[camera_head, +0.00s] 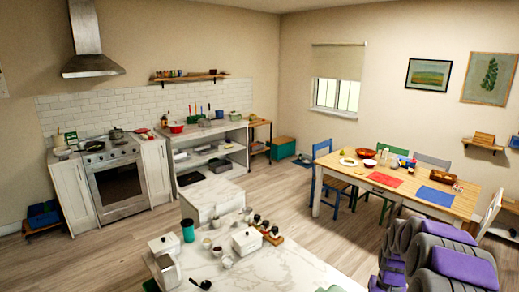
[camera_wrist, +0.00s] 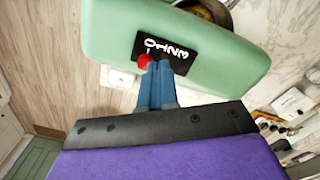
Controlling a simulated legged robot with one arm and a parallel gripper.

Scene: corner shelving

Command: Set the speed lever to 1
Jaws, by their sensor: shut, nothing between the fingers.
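In the wrist view a pale green appliance body (camera_wrist: 215,45) carries a black panel (camera_wrist: 165,50) with white digits 0 to 3. The speed lever's red knob (camera_wrist: 144,61) sits at the panel's left end, by the 0. My gripper (camera_wrist: 160,66) has its blue fingers shut together with nothing between them. The fingertips are at the panel's lower edge, just right of the red knob; whether they touch it I cannot tell. In the head view the gripper and lever do not show.
A dining table (camera_head: 388,186) with chairs stands to the right.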

